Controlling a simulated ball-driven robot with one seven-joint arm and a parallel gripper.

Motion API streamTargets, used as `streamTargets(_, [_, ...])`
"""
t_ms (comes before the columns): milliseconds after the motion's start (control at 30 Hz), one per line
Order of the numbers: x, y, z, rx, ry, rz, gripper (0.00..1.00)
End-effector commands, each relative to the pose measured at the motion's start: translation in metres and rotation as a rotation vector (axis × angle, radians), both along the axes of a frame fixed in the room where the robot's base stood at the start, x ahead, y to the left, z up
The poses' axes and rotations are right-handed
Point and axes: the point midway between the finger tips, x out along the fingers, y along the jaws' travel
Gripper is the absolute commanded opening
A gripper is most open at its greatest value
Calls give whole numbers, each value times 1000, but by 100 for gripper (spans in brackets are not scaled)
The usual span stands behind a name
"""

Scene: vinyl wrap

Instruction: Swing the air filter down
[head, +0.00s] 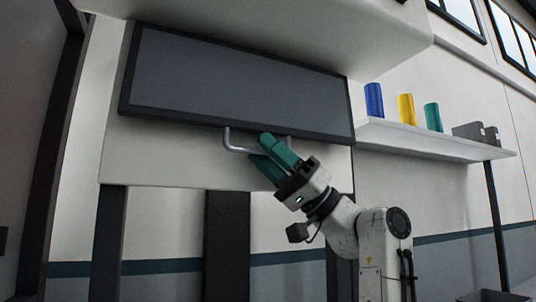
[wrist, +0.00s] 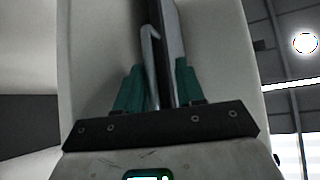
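The air filter (head: 240,85) is a wide grey panel in a dark frame, set in the underside of a white housing. A bent metal handle (head: 236,149) hangs from its lower edge. My gripper (head: 260,149) is at the handle's right part, with its teal fingers spread apart and the upper one covering some of the bar. In the wrist view, the handle (wrist: 150,55) and the filter's dark edge (wrist: 168,45) appear between the two open fingers (wrist: 158,70). I cannot tell whether either finger touches the handle.
A white shelf (head: 435,145) on the right wall holds blue (head: 374,100), yellow (head: 406,109) and teal (head: 432,117) rolls and dark grey boxes (head: 468,132). Dark posts (head: 228,245) stand below the housing. The space just under the filter looks clear apart from my arm.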

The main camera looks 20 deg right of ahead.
Motion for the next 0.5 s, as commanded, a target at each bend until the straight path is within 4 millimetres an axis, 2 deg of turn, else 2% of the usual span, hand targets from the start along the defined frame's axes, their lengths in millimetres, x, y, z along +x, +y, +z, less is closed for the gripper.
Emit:
streamTargets(267, [-2,-10,-11,0,4,-1,38])
streamTargets(500, [-12,-42,-42,0,4,-2,38])
